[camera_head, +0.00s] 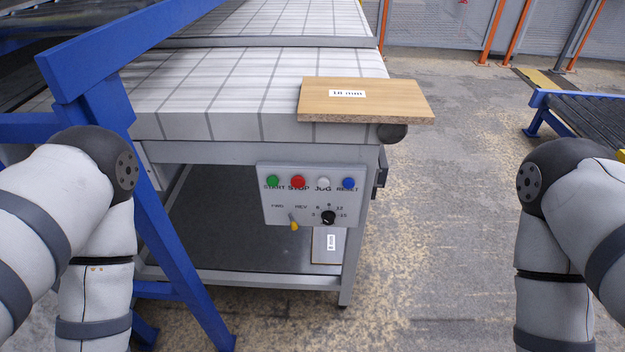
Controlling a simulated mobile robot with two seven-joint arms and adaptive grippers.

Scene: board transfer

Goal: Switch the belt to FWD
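A grey control panel (268,216) is fixed to the front of the white-topped table. The belt switch (294,224) is a small lever with a yellow tip, low on the panel below the FWD and REV labels. It points downward with its tip slightly right of its base; I cannot tell for sure which setting it is on. Above it are the green START (273,181), red STOP (298,181), white JOG (323,183) and blue RESET (348,183) buttons. A black dial (328,217) is right of the lever. Both my arms hang at the sides, their grippers outside the picture.
A wooden board (390,99) labelled 18 mm overhangs the table's (230,127) front right corner. A blue frame post (180,240) stands left of the panel. Another labelled board (321,246) is below the panel. Floor in front and right is clear.

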